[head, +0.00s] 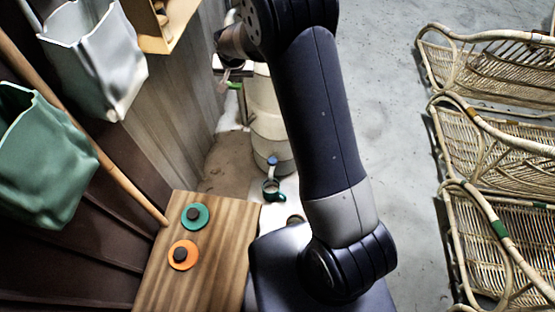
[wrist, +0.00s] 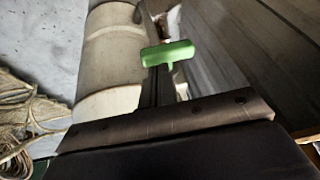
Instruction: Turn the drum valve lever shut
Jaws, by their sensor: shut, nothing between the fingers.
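The pale drum (head: 268,125) stands behind my arm in the head view and fills the left middle of the wrist view (wrist: 112,60). A green lever handle (wrist: 168,53) lies across the end of my gripper in the wrist view; it also shows small beside the drum in the head view (head: 234,86). My gripper (head: 224,82) is at the lever, its fingers shut and empty. In the wrist view the fingers (wrist: 158,88) end at or just behind the handle; I cannot tell whether they touch it. The valve body is mostly hidden.
A blue tap (head: 272,160) sits low on the drum, above a green mug (head: 272,188). A wooden board with a green disc (head: 195,216) and an orange disc (head: 184,255) is at front left. Rattan baskets (head: 490,145) line the right. A wall rises left of the drum.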

